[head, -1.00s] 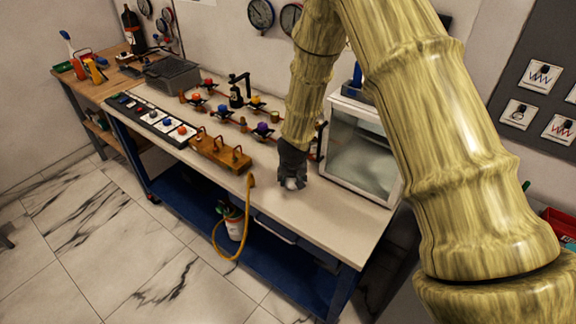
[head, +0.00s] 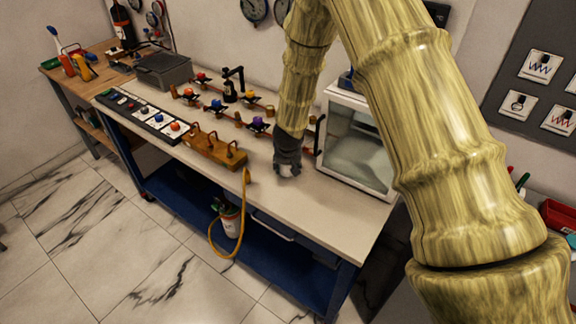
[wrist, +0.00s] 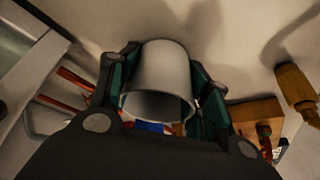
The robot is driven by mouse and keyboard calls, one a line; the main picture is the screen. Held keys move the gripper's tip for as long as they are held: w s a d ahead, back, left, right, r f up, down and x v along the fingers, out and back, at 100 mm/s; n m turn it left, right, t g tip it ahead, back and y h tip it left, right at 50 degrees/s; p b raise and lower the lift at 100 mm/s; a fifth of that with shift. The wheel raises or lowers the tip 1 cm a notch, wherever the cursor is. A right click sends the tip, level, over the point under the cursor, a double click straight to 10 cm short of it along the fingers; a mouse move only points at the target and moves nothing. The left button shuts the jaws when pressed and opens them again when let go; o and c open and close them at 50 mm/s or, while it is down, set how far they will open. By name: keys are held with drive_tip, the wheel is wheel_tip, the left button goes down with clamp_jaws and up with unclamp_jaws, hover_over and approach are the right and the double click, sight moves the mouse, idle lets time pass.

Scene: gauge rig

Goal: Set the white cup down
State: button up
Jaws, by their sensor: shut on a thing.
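The white cup (wrist: 160,78) is between the two fingers of my gripper (wrist: 158,90) in the wrist view, with its open rim toward the camera. My gripper is shut on it. In the head view my gripper (head: 287,165) is low over the pale bench top (head: 310,210), left of the glass-fronted cabinet. Only a small pale part of the cup (head: 287,170) shows there, the rest hidden by the gripper. I cannot tell whether the cup touches the bench.
A glass-fronted cabinet (head: 355,150) stands close to the right of my gripper. A wooden block with hooks (head: 213,148) and a yellow hose (head: 243,215) are to the left. Valves with coloured knobs (head: 258,124) stand behind. The bench front is clear.

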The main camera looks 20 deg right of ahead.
drive_tip(key=shift+w+f, duration=0.25)
drive_tip(key=shift+f, duration=0.15)
drive_tip(key=o, duration=0.9)
drive_tip(key=shift+o, duration=0.9)
drive_tip(key=shift+d, duration=0.15)
drive_tip(key=shift+s+r, duration=0.1)
drive_tip(key=shift+s, duration=0.05)
drive_tip(key=shift+r, duration=0.2)
drive_tip(key=b+v, duration=0.1)
drive_tip(key=v, duration=1)
drive_tip(key=shift+s+r, duration=0.2)
drive_tip(key=shift+r, duration=0.15)
